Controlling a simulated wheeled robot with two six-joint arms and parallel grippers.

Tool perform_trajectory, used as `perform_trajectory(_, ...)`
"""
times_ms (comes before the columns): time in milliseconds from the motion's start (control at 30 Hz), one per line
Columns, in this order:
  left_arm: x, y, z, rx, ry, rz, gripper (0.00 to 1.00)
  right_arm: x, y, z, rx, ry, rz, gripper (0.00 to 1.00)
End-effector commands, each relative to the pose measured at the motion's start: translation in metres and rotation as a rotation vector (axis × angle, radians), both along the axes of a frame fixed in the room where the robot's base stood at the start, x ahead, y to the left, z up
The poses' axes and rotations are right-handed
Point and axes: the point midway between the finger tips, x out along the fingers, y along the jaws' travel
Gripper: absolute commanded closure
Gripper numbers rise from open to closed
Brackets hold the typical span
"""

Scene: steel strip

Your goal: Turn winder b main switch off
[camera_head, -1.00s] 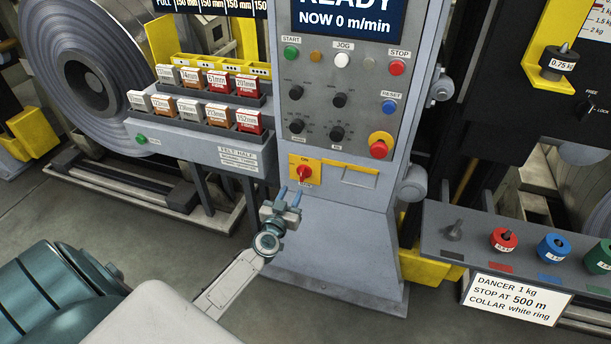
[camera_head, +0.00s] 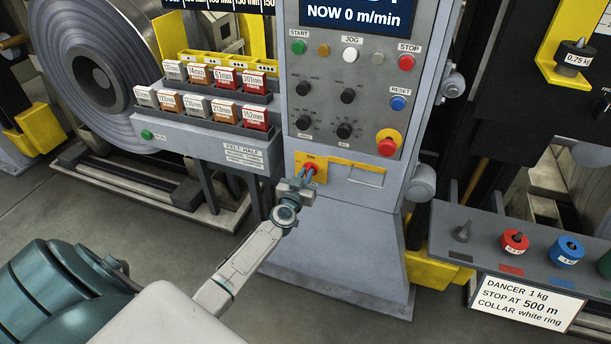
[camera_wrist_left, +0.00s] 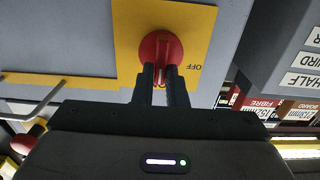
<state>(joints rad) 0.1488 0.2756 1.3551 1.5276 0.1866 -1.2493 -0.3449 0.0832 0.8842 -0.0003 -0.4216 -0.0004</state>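The red rotary switch (camera_head: 310,168) sits on a yellow plate marked ON at the lower front of the grey control cabinet. In the left wrist view the red knob (camera_wrist_left: 160,46) shows on its yellow plate, with an OFF label beside it. My left gripper (camera_head: 305,177) is at the switch; its fingertips overlap the knob's lower part. In the left wrist view its two dark fingers (camera_wrist_left: 161,77) stand slightly apart, with the red handle showing between them. Whether they press on the handle I cannot tell. My right gripper is in no view.
A red emergency button (camera_head: 387,146) on yellow sits above right of the switch. A rack of labelled boxes (camera_head: 212,96) stands left of the cabinet. A grey shelf with red (camera_head: 515,242) and blue (camera_head: 567,250) weights is at the right. Floor is clear before the cabinet.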

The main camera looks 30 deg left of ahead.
Motion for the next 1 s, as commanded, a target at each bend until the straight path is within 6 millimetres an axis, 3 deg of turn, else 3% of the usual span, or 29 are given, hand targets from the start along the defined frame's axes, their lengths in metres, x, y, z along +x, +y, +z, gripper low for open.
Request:
perform_trajectory(467, 0.000, 0.001, 0.000, -0.048, -0.011, 0.000, 1.00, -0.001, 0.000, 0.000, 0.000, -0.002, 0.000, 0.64)
perform_trajectory(1000, -0.002, 0.006, -0.001, -0.464, -0.110, 0.000, 1.00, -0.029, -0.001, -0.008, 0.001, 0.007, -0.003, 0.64)
